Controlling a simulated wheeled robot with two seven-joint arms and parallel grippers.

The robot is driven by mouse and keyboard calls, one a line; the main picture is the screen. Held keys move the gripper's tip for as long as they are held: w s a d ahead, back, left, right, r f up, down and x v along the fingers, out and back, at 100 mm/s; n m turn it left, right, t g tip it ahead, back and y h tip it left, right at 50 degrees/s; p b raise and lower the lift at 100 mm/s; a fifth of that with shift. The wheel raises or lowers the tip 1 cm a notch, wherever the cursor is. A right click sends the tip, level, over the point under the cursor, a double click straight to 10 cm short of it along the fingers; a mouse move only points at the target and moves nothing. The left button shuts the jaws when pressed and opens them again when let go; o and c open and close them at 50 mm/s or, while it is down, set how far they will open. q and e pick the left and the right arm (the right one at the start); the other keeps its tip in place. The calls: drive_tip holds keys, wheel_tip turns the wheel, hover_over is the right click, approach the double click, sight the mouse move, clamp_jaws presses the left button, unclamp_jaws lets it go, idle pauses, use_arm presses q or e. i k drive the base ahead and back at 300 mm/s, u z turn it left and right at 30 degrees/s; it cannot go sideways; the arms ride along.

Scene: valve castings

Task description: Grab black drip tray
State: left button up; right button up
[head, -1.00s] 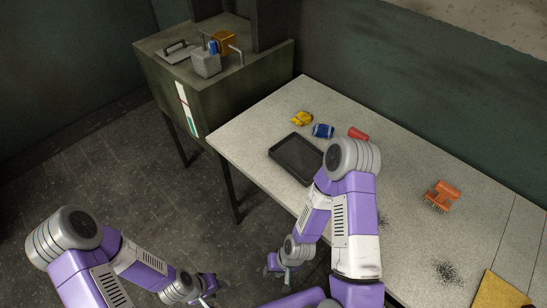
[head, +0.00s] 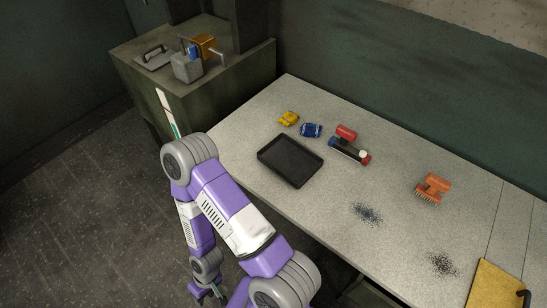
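The black drip tray (head: 290,160) is a shallow dark rectangular tray. It lies flat on the left part of the speckled grey worktable (head: 330,232), and all of it shows.
Behind the tray lie a yellow item (head: 288,118), a blue item (head: 311,130) and a red-and-dark tool (head: 349,150). A green cabinet (head: 243,80) stands at left.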

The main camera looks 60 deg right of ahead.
sight(292, 161)
drive_tip(key=i, duration=0.9)
drive_tip(key=z, duration=2.3)
